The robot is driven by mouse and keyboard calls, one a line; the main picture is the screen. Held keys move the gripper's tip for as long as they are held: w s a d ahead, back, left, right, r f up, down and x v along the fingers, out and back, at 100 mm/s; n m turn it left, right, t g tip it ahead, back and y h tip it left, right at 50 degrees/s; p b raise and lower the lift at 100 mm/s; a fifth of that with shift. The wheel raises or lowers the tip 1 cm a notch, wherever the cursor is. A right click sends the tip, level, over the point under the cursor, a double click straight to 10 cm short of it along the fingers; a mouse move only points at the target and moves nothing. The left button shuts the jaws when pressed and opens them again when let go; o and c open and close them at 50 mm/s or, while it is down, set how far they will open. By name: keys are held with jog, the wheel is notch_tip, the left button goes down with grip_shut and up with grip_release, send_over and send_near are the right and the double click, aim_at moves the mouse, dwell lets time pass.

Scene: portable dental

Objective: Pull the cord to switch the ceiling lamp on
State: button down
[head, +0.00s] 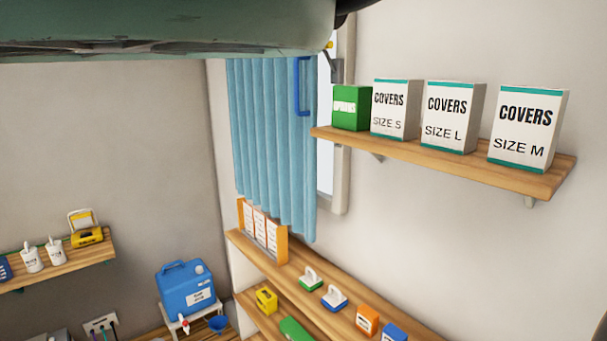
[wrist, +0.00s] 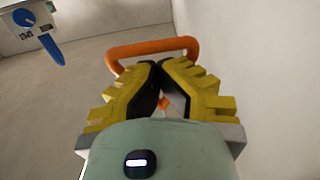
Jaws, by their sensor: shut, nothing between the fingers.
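In the wrist view my gripper (wrist: 158,68) has yellow stepped fingers with dark pads, and their tips are together with nothing held. An orange loop-shaped handle (wrist: 150,48) shows just beyond the fingertips, and the fingers cover its lower part. I cannot tell whether the fingers touch it, or whether it hangs on the lamp's cord. A small orange piece (wrist: 166,103) shows between the fingers. In the head view a blue loop handle (head: 297,85) hangs before the curtain. My gripper is outside the head view. No ceiling lamp is seen.
My green arm link fills the head view's top. A wall shelf (head: 440,158) holds covers boxes (head: 447,118) and a green box (head: 350,108). A blue curtain (head: 268,130) hangs by the window. A white unit with a blue dial (wrist: 25,22) is in the wrist view's upper left.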

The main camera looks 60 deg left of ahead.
jog(key=shift+d+f+b, duration=0.25)
jog(key=shift+f+b, duration=0.05)
jog(key=shift+f, duration=0.35)
jog(key=shift+d+f+b, duration=0.25)
jog(key=shift+f+b, duration=0.05)
jog(key=shift+f, duration=0.35)
jog(key=shift+r, duration=0.15)
jog(key=shift+s+d+r+y, duration=0.1)
jog(key=shift+d+r+y, duration=0.1)
jog(key=shift+r, duration=0.2)
jog(key=shift+s+d+r+y, duration=0.1)
jog(key=shift+d+r, duration=0.05)
jog(key=shift+r, duration=0.25)
jog(key=shift+a+b, duration=0.3)
jog(key=shift+a, duration=0.05)
jog(key=s+a+r+b, duration=0.1)
jog(key=a+r+b, duration=0.1)
jog(key=a, duration=0.6)
